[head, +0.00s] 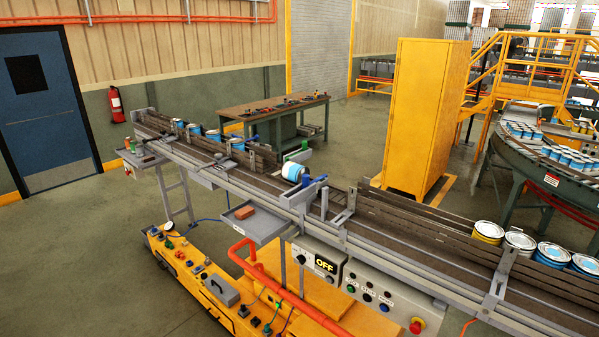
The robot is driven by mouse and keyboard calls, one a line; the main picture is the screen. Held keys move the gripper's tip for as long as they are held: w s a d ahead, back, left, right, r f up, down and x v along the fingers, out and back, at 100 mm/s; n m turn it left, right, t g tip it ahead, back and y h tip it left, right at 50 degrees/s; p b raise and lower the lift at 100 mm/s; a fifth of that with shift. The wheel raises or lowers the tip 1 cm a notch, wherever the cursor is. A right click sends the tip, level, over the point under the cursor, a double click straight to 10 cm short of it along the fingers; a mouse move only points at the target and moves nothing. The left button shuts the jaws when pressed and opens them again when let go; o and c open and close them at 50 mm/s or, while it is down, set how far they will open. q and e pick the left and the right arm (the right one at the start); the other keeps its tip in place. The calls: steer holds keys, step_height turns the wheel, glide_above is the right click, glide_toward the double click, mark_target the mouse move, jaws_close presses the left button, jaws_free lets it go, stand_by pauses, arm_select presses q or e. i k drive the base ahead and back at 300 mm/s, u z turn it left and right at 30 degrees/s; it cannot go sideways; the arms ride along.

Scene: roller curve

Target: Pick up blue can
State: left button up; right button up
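A blue can (294,171) with a pale end sits by the conveyor's far edge near the middle of the head view; it looks tilted or on its side. Several more blue cans (213,135) stand in the conveyor's left stretch, partly hidden by the rails. At the right end, a blue-rimmed can (552,255) and another blue can (584,265) stand beside a white-lidded can (520,242) and a yellow can (488,232). Neither of my grippers is in view.
The conveyor (420,236) runs across the picture with side rails and brackets. A control box (322,264) reading OFF and a small tray (252,222) with a reddish block are on its near side. A yellow cabinet (425,115) stands behind. The left floor is clear.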

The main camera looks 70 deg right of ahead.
mark_target(292, 171)
steer(key=z, duration=0.75)
steer(key=i, duration=1)
steer(key=z, duration=0.95)
